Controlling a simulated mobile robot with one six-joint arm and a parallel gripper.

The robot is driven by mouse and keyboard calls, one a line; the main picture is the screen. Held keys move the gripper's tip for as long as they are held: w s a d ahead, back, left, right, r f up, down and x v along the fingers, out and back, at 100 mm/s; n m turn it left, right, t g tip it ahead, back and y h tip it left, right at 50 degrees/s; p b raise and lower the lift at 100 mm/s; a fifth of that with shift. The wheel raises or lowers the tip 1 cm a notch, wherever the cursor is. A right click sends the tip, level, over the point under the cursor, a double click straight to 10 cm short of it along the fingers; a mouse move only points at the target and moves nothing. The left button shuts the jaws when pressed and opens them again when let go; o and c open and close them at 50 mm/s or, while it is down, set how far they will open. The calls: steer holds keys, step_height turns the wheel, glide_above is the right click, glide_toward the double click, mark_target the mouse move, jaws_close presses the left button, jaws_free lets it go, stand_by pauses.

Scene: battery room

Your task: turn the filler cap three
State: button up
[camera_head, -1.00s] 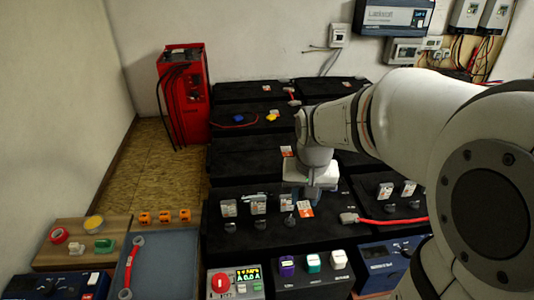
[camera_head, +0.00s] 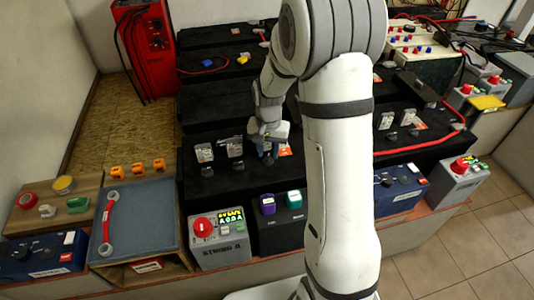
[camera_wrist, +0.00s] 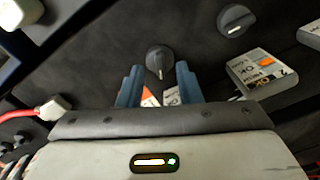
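The front black battery (camera_head: 220,187) carries a row of dark round filler caps, with a cap (camera_head: 207,172) at the left and another cap (camera_head: 237,167) beside it. My gripper (camera_head: 268,150) is low over the row, to the right of these two, and hides part of it. In the wrist view its two blue fingers (camera_wrist: 159,70) are apart and empty. A dark cap (camera_wrist: 160,60) with a pale pointer mark lies in line with the gap, at the fingertips; contact cannot be told. Another cap (camera_wrist: 236,20) lies up and right. No cap number is readable.
Upright tags (camera_head: 204,152) stand behind the caps; an "OK" tag (camera_wrist: 262,75) is close right of the fingers. A red cable (camera_wrist: 20,113) lies at the left in the wrist view. Another red cable (camera_head: 425,146) crosses the right battery. A grey control box (camera_head: 220,250) stands in front.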

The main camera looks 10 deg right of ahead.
steer(key=shift+f, duration=0.7)
jaws_close()
